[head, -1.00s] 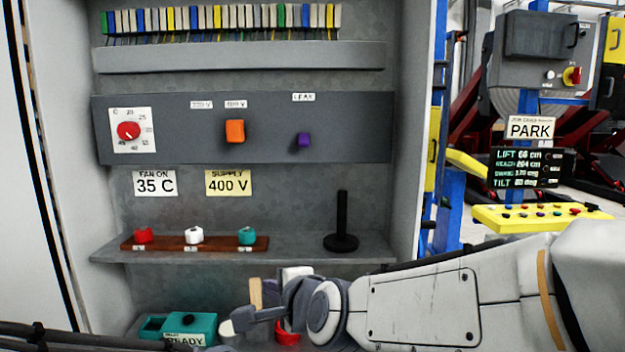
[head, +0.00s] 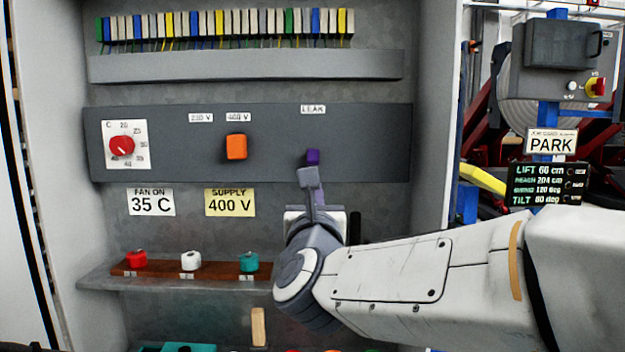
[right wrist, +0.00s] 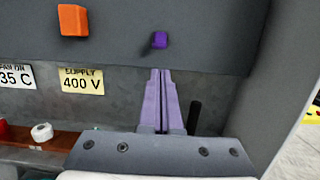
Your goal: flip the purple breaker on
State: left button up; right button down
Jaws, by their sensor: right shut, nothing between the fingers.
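The purple breaker (head: 313,157) is a small lever on the grey panel (head: 372,145), under the LEAK label (head: 313,109). My right gripper (head: 309,177) is shut and empty, its fingertips just below the breaker in the head view. In the right wrist view the breaker (right wrist: 159,40) stands beyond and above the closed fingertips (right wrist: 161,72), and a gap shows between them in the picture. I cannot tell from the lever whether it is up or down. My left gripper is not in view.
An orange switch (head: 236,147) and a red dial (head: 122,146) are to the left on the same panel. Below, a shelf (head: 100,280) holds red, white and teal knobs. A black upright handle (right wrist: 195,115) stands right of my fingers. The cabinet's side wall (head: 437,120) bounds the right.

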aim_at(313, 156)
jog(key=w+r+p, duration=0.1)
jog(key=w+p, duration=0.2)
jog(key=w, duration=0.6)
jog(key=shift+r+p, duration=0.4)
jog(key=shift+a, duration=0.1)
